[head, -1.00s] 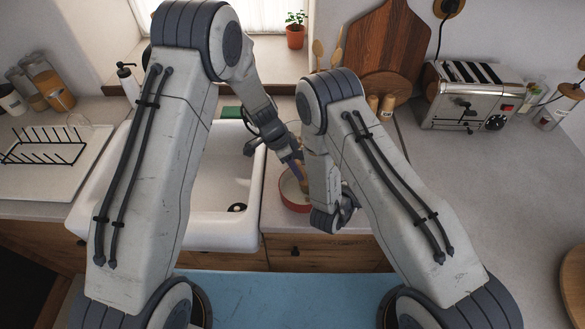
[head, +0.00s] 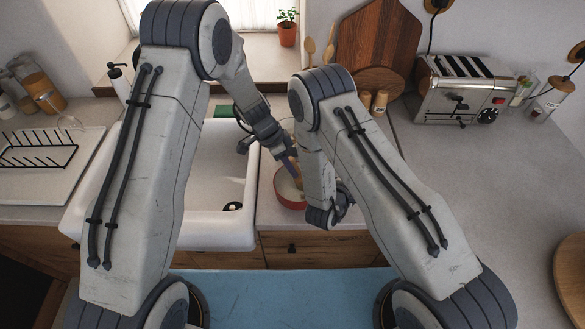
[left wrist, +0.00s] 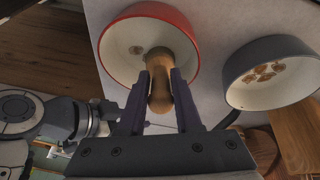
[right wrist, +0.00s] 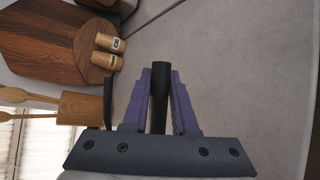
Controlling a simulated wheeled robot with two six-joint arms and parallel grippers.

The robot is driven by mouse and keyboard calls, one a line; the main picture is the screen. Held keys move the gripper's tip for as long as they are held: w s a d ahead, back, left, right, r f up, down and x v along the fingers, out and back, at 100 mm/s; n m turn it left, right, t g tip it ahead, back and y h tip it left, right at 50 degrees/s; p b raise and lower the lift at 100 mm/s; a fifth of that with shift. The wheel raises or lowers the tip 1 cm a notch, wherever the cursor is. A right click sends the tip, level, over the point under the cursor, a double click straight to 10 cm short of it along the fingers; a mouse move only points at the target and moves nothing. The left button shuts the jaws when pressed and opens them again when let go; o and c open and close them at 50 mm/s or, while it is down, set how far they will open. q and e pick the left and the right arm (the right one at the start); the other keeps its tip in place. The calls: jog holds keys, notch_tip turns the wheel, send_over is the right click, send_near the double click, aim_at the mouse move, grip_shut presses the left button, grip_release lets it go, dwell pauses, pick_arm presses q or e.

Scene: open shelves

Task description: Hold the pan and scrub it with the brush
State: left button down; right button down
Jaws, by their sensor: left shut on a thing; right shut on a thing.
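The red pan (head: 291,204), pale inside, sits on the counter right of the sink in the head view. In the left wrist view the red pan (left wrist: 122,62) shows brown stains on its inner floor. My left gripper (head: 290,163) is above it, shut on the wooden brush (left wrist: 159,85), which points into the pan. Whether the brush touches the pan floor is unclear. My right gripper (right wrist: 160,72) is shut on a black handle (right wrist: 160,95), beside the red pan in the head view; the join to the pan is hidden.
A grey pan (left wrist: 268,60) with brown stains stands close to the red one. The white sink (head: 205,215) lies left, the toaster (head: 462,90) and bare counter right. Wooden shakers (right wrist: 107,52) and boards (right wrist: 55,35) stand at the back.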

pick_arm(q)
jog(key=shift+a, duration=1.25)
jog(key=shift+s+a, duration=0.3)
jog(key=shift+s, duration=0.25)
jog(key=shift+s+a, duration=0.3)
jog(key=shift+s, duration=0.2)
jog(key=shift+s+d, duration=0.65)
jog(key=shift+s, duration=0.35)
jog(key=shift+d, duration=1.2)
jog(key=shift+w+d, duration=0.35)
jog(key=shift+w, duration=0.25)
jog(key=shift+w+d, duration=0.2)
jog(key=shift+w, duration=0.25)
jog(key=shift+s+a+f, duration=0.1)
jog(key=shift+s+a, duration=0.25)
jog(key=shift+s, duration=0.2)
jog(key=shift+s+a, duration=0.3)
jog(key=shift+s, duration=0.25)
jog(key=shift+a, duration=0.1)
